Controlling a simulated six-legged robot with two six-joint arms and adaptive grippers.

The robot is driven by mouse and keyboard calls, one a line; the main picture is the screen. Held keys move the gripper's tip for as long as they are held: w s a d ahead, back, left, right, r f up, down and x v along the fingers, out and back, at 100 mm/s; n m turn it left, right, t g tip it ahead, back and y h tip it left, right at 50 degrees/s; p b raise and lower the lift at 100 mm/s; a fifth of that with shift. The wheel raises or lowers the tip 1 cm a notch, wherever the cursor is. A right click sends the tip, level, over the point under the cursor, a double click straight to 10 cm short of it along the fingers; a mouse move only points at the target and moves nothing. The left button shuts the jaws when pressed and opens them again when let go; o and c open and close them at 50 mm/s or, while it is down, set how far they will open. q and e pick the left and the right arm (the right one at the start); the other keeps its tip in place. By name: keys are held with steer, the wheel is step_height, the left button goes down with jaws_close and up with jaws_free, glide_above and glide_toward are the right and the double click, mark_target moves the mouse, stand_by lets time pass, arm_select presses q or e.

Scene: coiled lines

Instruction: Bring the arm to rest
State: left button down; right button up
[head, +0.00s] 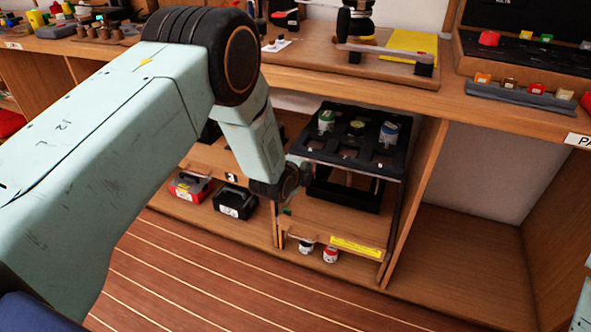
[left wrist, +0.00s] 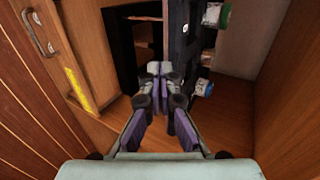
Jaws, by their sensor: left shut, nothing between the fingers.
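My left arm crosses the head view from the left. Its gripper (head: 296,178) hangs in front of the shelf compartment, near the left edge of a black rack (head: 345,155). In the left wrist view the gripper (left wrist: 159,70) shows with its fingertips together and nothing between them. The black rack (left wrist: 178,50) lies just beyond the fingers there; I cannot tell whether they touch it. The right gripper does not show in either view.
The rack holds a few small jars (head: 357,128). Two more jars (head: 330,254) stand low by a yellow label (head: 357,247). Black (head: 236,202) and red (head: 190,187) boxes sit at left. The right compartment (head: 465,245) is empty. A cluttered worktop (head: 320,62) runs above.

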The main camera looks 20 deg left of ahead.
arm_select(q)
steer(key=s+f+n+g+p, duration=0.1)
steer(key=s+n+g, duration=0.3)
steer(key=s, duration=1.2)
steer(key=s+a+f+n+g+p, duration=0.1)
steer(key=s+n, duration=0.7)
steer(key=s, duration=0.8)
steer(key=s+f+n+g+p, duration=0.3)
steer(key=s+f+n+g, duration=0.2)
steer(key=s, duration=1.2)
steer(key=shift+a+n+g, duration=0.2)
steer(key=shift+n+g, duration=0.7)
steer(key=shift+g, duration=0.1)
steer(key=shift+s, duration=0.1)
